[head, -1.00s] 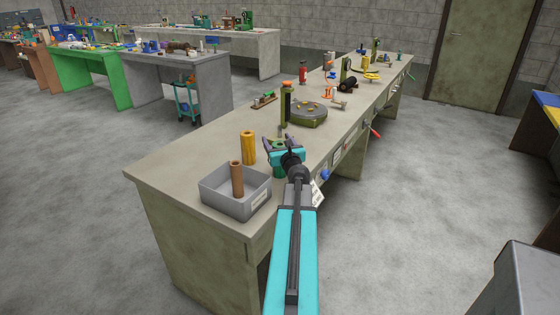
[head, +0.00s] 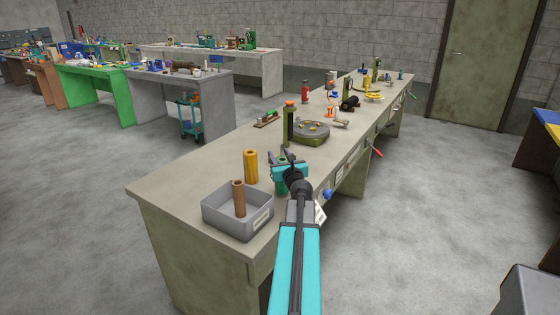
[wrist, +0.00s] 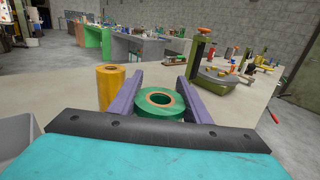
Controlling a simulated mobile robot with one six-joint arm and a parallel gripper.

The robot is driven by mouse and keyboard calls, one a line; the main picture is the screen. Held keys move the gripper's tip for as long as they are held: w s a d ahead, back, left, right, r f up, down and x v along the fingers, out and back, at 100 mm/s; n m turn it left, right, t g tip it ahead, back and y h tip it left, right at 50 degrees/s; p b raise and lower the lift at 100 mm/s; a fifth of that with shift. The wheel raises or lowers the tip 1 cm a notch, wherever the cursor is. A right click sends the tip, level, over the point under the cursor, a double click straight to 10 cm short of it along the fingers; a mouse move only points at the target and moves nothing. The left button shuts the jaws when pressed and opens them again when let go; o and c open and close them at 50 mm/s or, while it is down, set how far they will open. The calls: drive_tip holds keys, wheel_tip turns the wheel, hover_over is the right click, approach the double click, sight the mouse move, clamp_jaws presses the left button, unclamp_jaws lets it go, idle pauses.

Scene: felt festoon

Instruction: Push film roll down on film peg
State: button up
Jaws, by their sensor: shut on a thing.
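My gripper (head: 281,158) is shut on a green roll (wrist: 160,103) with a tan core and an open hole. In the wrist view my two purple-grey fingers (wrist: 159,77) stand on either side of it. In the head view the green roll (head: 281,187) shows partly beneath my gripper, close to the bench top; I cannot tell whether it touches. A yellow roll (head: 250,166) stands upright just left of my gripper; it also shows in the wrist view (wrist: 111,88). A brown cylinder (head: 239,199) stands in a grey bin (head: 253,228). I cannot tell which thing is the film peg.
The bench (head: 170,183) has bare room left of the yellow roll. Beyond my gripper stand an olive post (head: 289,125) and a round olive device (head: 310,138). Several small tools lie farther along. A teal trolley (head: 190,118) is on the floor behind.

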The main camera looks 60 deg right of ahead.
drive_tip(key=s+a+r+b, duration=0.1)
drive_tip(key=s+a, duration=0.1)
drive_tip(key=s, duration=0.4)
drive_tip(key=s+a+r+b, duration=0.1)
drive_tip(key=s+a+b, duration=0.1)
drive_tip(key=s, duration=0.4)
drive_tip(key=shift+s+a+r, duration=0.2)
drive_tip(key=shift+s+r, duration=0.2)
drive_tip(key=b, duration=0.4)
drive_tip(key=shift+s+a, duration=0.1)
drive_tip(key=shift+s, duration=0.3)
drive_tip(key=b, duration=0.2)
drive_tip(key=s+b, duration=0.1)
drive_tip(key=b, duration=0.2)
drive_tip(key=shift+s+a+r, duration=0.1)
drive_tip(key=shift+a, duration=0.15)
drive_tip(key=shift+s+a+r+b, duration=0.1)
drive_tip(key=shift+s+r+b, duration=0.05)
drive_tip(key=shift+b, duration=0.35)
